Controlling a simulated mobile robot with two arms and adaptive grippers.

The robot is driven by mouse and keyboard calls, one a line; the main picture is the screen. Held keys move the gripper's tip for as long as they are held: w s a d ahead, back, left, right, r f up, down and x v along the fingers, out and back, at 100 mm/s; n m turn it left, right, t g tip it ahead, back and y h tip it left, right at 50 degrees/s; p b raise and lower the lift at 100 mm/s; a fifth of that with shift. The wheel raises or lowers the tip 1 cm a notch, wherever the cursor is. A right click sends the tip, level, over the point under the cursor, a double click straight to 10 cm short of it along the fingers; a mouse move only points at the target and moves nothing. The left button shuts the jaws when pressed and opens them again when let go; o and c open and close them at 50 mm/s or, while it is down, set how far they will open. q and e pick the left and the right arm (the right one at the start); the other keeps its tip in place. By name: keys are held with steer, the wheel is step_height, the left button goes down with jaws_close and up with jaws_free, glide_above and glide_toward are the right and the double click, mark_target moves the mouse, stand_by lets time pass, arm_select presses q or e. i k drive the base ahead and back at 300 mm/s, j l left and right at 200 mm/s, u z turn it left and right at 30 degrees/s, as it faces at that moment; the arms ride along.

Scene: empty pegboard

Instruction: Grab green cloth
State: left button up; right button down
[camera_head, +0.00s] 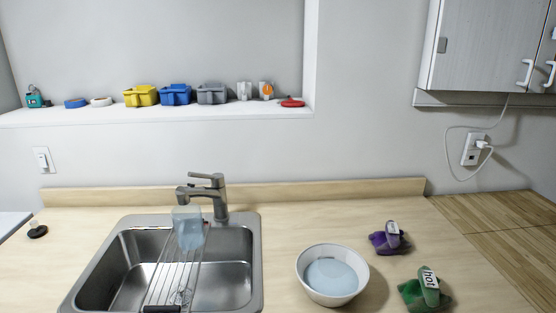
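The green cloth (411,293) lies bunched on the wooden counter at the lower right. A green piece with a white label reading "hot" stands up from it. A purple cloth (381,243) of similar shape, also with a white label, lies just behind it and a little left. Neither of my grippers is in view, and nothing touches the green cloth.
A white bowl (306,283) holding bluish liquid stands left of the cloths. A steel sink (238,288) with a wire rack and a tap (219,199) is further left. The counter (290,222) behind the bowl is clear. Bins and small items line the back ledge (210,112).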

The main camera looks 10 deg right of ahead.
mark_target(426, 289)
steer(key=z, duration=1.25)
steer(key=l+u, duration=0.15)
steer(key=u, duration=0.25)
